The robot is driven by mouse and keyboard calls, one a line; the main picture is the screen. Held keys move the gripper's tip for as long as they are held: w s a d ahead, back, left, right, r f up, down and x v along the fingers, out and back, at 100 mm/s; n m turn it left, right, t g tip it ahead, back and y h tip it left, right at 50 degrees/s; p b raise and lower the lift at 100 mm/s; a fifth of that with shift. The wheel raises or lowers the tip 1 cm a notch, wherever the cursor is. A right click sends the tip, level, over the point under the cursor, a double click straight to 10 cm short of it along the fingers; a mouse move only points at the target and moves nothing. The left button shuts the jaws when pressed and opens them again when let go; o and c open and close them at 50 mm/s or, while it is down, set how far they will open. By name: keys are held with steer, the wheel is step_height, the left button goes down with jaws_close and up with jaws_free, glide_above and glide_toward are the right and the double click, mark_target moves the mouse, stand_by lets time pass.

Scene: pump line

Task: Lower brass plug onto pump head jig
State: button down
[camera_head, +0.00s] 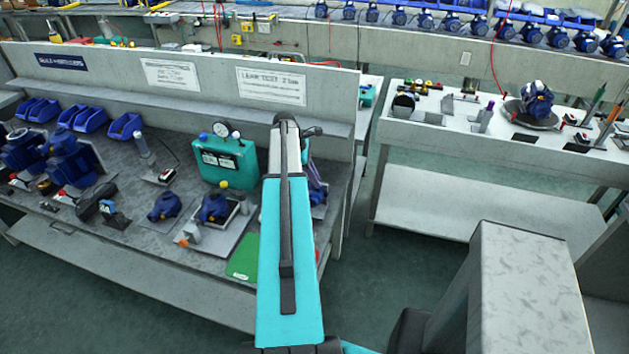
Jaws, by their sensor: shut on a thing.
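My turquoise arm rises through the middle of the head view, and my gripper is hidden behind it. I cannot make out a brass plug in any grip. A dark blue pump head (214,208) sits on a light grey plate (222,236) on the left bench, just left of my arm; this looks like the pump head jig. A small yellow spot (224,184) shows just above the pump head; I cannot tell what it is. A second blue pump head (165,207) sits on a dark mat to the left.
A teal test box (225,162) with a gauge stands behind the jig. A green mat (244,260) lies at the bench's front edge. Blue bins (125,126) and larger blue pumps (70,160) are at left. A white bench (440,135) stands at right, across a floor gap.

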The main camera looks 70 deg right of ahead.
steer(key=shift+f, duration=0.2)
stand_by(0.4)
steer(key=c, duration=1.1)
jaws_free()
steer(key=shift+o, duration=0.5)
steer(key=o, duration=0.5)
steer(key=shift+r, duration=0.1)
step_height(320, 180, up, 9)
steer(key=p, duration=0.5)
steer(key=shift+p, duration=0.3)
